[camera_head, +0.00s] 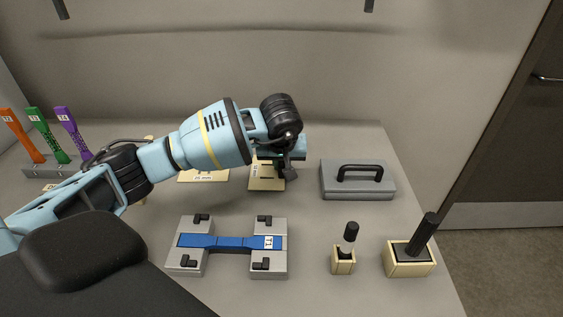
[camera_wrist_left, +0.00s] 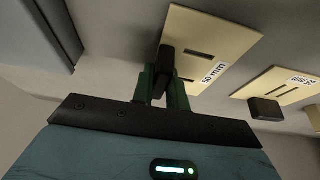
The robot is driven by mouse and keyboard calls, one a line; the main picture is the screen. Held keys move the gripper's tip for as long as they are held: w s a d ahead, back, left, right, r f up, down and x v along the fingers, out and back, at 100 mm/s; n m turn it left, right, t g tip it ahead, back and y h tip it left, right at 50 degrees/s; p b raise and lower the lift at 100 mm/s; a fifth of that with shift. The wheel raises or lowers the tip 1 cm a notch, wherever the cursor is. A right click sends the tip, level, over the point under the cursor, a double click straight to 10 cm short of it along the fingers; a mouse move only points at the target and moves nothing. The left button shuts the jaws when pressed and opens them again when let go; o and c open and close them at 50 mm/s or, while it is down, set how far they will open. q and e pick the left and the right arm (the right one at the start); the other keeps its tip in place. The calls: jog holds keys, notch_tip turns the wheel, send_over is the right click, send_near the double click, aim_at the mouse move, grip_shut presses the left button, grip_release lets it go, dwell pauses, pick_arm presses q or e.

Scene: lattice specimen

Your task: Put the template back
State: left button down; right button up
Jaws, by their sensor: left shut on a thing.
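A cream template (camera_head: 266,183) with a slot is under my left gripper (camera_head: 270,159) in the head view, partly hidden by it. In the left wrist view the template (camera_wrist_left: 215,38) reads "50 mm" and has a black knob (camera_wrist_left: 166,58). The green fingers of my left gripper (camera_wrist_left: 165,76) are shut on this knob. I cannot tell whether the template touches the table. A second cream template (camera_head: 203,176) lies to the left, partly behind my arm; its black knob (camera_wrist_left: 265,108) shows in the wrist view. My right gripper is not in view.
A grey fixture (camera_head: 186,260) holds a blue specimen (camera_head: 228,243) in front. A grey block with a black handle (camera_head: 357,180) stands right. Two cream holders with black-handled tools (camera_head: 344,262) (camera_head: 409,264) stand front right. A rack (camera_head: 45,171) with coloured specimens stands at left.

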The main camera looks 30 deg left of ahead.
pick_arm(q)
jog(key=shift+f, duration=0.15)
jog(key=c, duration=1.4)
grip_release()
jog(key=v, duration=1.2)
jog(key=shift+p, duration=0.3)
